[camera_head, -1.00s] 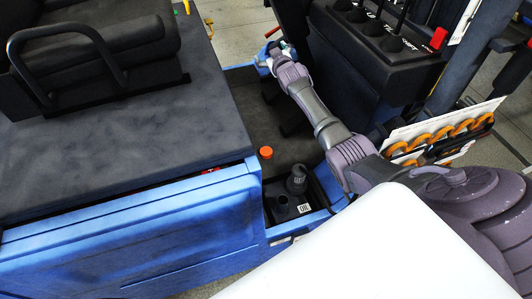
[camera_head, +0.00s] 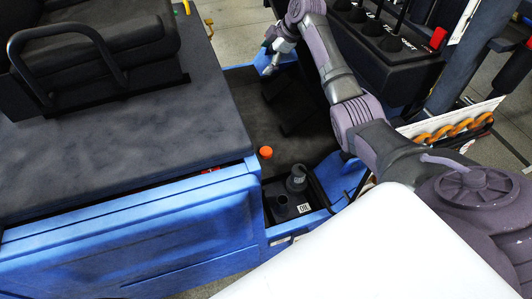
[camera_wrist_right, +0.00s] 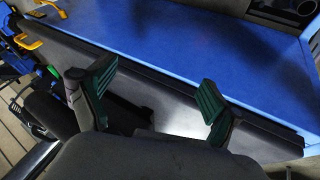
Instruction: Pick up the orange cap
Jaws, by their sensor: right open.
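The orange cap (camera_head: 266,152) is a small round piece on the dark footwell floor, beside the blue body's edge, in the head view. My right gripper (camera_head: 267,57) is at the far end of the footwell, well beyond the cap and apart from it. In the right wrist view my right gripper (camera_wrist_right: 157,92) shows two green-padded fingers spread wide with nothing between them. The cap does not show in that view. My left gripper is not in view.
A black unit with a dark filler neck (camera_head: 297,180) and a white label stands nearer than the cap. A black seat (camera_head: 90,60) is at left. A black lever console (camera_head: 385,40) stands at right. The footwell floor (camera_head: 255,105) is clear around the cap.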

